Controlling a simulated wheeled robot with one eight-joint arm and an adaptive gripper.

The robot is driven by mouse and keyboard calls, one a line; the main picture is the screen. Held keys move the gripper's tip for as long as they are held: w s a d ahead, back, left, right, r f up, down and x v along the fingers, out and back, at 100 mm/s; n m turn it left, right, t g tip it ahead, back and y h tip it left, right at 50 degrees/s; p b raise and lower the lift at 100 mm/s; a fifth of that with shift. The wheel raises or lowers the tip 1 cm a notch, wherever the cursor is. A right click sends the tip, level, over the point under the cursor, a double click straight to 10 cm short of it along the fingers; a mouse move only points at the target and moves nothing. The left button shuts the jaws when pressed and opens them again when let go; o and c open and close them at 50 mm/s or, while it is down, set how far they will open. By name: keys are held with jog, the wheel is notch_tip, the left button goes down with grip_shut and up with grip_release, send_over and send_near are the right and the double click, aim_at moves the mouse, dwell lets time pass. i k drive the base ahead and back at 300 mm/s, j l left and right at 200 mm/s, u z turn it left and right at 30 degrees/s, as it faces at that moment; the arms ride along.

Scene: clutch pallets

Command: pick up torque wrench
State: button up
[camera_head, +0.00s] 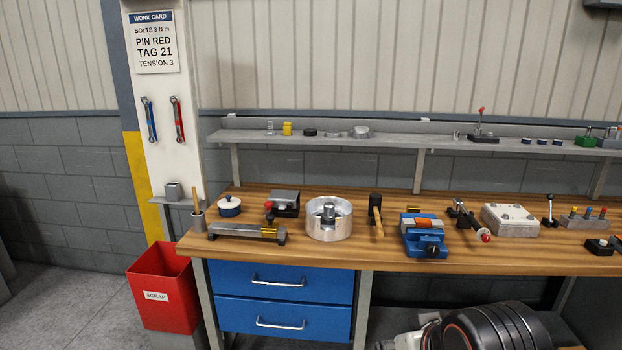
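Two wrench-like tools hang upright side by side on the white panel at the left. One has a blue handle (150,119) and the other a red handle (178,120). Both have metallic heads at the top. They are small in the picture, and I cannot tell which is the torque wrench. A work card (154,42) above them reads "BOLTS 3 N m, PIN RED, TAG 21, TENSION 3". Part of my arm shows at the bottom right, below the bench edge. No gripper fingers can be made out, and nothing of mine is near the tools.
A wooden bench (290,255) carries a metal bar fixture, a round metal housing (329,232), a mallet, a blue vise (424,240) and other fixtures. A grey shelf (390,140) runs above it. A red scrap bin (160,285) stands below the panel. Floor at the left is clear.

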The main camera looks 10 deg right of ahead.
aim_at(457, 204)
jog(key=i+l, duration=0.2)
jog(key=l, duration=0.2)
jog(key=i+l, duration=0.45)
jog(key=l, duration=0.3)
jog(key=i+l, duration=0.25)
jog(key=l, duration=0.15)
jog(key=i+l, duration=0.2)
jog(key=l, duration=0.2)
jog(key=j+u, duration=0.1)
jog(key=i+j, duration=0.05)
jog(key=j, duration=0.05)
